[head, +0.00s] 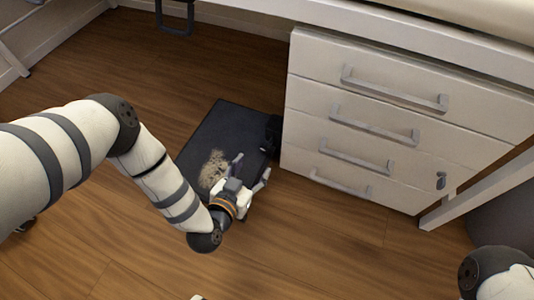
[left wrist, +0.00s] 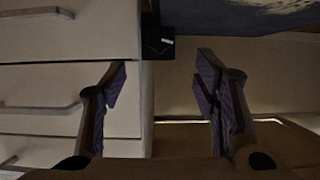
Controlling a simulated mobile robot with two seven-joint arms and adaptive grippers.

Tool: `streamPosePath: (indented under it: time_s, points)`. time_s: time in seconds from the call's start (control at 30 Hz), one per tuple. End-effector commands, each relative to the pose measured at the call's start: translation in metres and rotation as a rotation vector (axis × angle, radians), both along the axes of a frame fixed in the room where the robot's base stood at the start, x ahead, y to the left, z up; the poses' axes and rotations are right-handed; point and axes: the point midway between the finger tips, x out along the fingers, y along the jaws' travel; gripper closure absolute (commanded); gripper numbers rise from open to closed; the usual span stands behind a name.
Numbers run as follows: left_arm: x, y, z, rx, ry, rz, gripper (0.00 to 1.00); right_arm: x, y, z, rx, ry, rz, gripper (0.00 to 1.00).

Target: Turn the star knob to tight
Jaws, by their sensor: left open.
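My left gripper (head: 252,165) is open, low beside the left end of the white drawer unit and in front of a dark panel. It also shows in the left wrist view (left wrist: 162,85), its two fingers wide apart with nothing between them. A small black block with a short pale mark (left wrist: 158,42) sits beyond the fingertips at the cabinet's edge, apart from them. A dark object (head: 272,132) stands by the cabinet's left side in the head view. I cannot make out a star shape or a tight mark on either. My right gripper is out of view.
The white drawer unit (head: 395,75) has several grey bar handles and a lock (head: 441,180). The dark panel (head: 212,125) bears a beige patch. A desk edge (head: 420,45) overhangs the drawers. Wooden floor (head: 310,240) is clear in front.

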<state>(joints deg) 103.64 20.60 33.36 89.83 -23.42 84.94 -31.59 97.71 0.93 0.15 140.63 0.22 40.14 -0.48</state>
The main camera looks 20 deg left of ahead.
Motion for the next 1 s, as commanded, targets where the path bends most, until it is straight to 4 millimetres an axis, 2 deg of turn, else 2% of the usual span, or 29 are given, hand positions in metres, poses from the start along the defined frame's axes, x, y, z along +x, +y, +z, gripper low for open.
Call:
streamPosePath:
  time_s: [0.1,0.33,0.5,0.73,0.77,0.97,1.0]
  points:
    - [0.029,0.000,-0.018,0.001,0.002,0.002,0.45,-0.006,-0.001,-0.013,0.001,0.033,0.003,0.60]
    - [0.076,-0.002,-0.036,0.001,0.002,0.002,0.45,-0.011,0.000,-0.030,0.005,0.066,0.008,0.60]
    - [0.091,-0.002,-0.039,0.001,0.002,0.002,0.45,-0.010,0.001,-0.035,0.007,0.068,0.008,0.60]
    - [0.092,-0.003,-0.038,0.000,0.001,0.001,0.45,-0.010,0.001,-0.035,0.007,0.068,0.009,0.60]
    - [0.092,-0.003,-0.038,0.000,0.001,0.000,0.47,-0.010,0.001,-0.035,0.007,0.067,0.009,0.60]
    - [0.092,-0.003,-0.038,0.000,0.002,0.000,0.93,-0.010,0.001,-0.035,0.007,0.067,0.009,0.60]
    - [0.092,-0.003,-0.038,0.000,0.002,0.000,0.93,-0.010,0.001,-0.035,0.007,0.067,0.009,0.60]
